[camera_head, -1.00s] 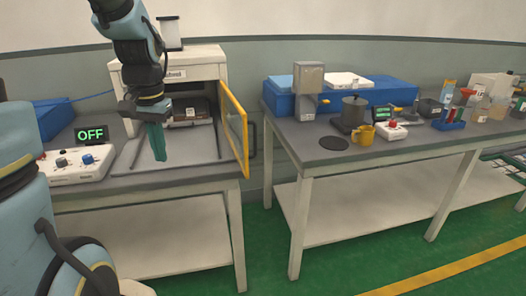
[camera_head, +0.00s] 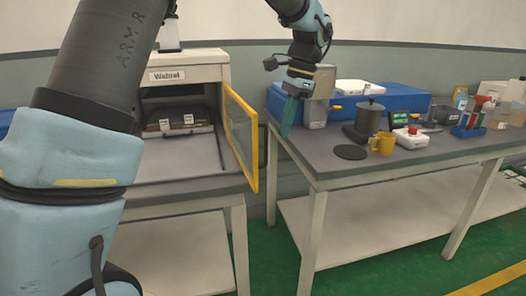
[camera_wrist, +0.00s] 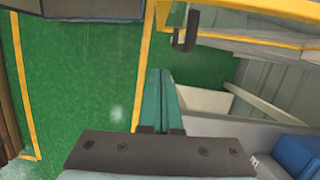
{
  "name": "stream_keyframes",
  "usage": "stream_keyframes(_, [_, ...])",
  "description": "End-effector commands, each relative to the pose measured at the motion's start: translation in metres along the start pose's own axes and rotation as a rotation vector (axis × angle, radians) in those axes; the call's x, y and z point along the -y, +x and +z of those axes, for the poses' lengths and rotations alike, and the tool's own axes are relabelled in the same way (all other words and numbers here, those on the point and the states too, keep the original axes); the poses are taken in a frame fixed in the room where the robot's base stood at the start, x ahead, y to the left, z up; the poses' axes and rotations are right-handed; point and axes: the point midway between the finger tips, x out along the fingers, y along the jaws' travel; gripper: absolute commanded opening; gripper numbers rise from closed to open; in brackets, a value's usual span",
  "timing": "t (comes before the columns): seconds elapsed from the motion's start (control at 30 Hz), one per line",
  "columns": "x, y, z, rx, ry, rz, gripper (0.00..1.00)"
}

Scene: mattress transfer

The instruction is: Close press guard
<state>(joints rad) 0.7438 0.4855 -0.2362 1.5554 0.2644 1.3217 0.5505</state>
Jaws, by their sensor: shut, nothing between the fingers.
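The press (camera_head: 187,73) is a white cabinet labelled on top, with a dark opening at its front. Its guard (camera_head: 241,137) is a yellow-framed clear door, hinged at the right side of the opening and swung open toward the front. My gripper (camera_head: 286,132) points down to the right of the guard, apart from it, over the left end of the right table. Its green fingers are shut with nothing between them. In the wrist view the fingers (camera_wrist: 160,92) are together, and the yellow guard frame with a dark handle (camera_wrist: 186,32) shows beyond them.
The right table (camera_head: 330,170) holds a coffee machine (camera_head: 318,95), a dark pot (camera_head: 368,117), a yellow mug (camera_head: 382,144) and a white box with a red button (camera_head: 409,137). My arm covers the left part of the head view. Green floor shows between the tables.

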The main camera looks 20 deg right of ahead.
Motion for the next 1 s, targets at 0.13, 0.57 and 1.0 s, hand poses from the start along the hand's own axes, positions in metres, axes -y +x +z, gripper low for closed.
stream_keyframes(0.13, [-0.001,0.032,0.001,0.004,0.0,0.005,0.0])
stream_keyframes(0.57, [0.0,0.072,0.034,0.0,-0.003,0.001,0.0])
stream_keyframes(1.0, [0.0,0.075,0.04,-0.001,-0.002,0.0,0.0])
